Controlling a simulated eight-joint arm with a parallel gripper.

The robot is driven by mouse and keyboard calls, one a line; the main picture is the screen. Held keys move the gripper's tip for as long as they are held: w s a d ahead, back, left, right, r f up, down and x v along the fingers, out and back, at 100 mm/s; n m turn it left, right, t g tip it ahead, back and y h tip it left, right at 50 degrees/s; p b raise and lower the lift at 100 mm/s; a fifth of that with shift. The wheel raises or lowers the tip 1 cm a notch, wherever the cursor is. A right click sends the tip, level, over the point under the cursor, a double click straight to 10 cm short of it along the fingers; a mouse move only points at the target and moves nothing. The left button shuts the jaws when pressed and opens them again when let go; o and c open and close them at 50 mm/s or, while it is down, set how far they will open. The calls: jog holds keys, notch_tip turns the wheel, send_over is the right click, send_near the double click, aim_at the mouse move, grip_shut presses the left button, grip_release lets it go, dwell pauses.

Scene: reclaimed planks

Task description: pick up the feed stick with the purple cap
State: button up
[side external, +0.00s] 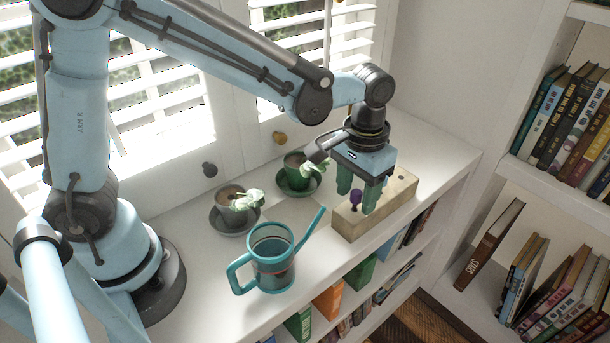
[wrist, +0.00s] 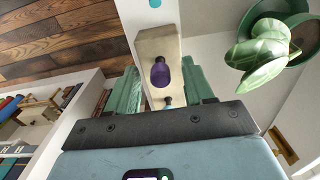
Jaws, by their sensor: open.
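The feed stick with the purple cap (side external: 355,197) stands in a pale wooden block (side external: 400,206) on the white shelf top. In the wrist view its purple cap (wrist: 159,74) shows above the block (wrist: 150,44), in line with the space between my fingers. My gripper (side external: 357,203) has green fingers, points down over the block and is open. In the wrist view the fingers (wrist: 161,84) are apart, one on each side of the block. The cap does not appear gripped. A smaller dark stick top (wrist: 167,101) shows close to the gripper body.
A teal watering can (side external: 272,262) stands left of the block, its spout angled toward it. Two potted plants (side external: 236,206) (side external: 298,175) on saucers stand behind. The shelf's front edge is close to the block. A bookcase (side external: 560,170) stands at right.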

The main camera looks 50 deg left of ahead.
jog(key=shift+f, duration=0.7)
grip_shut()
jog(key=shift+r, duration=0.1)
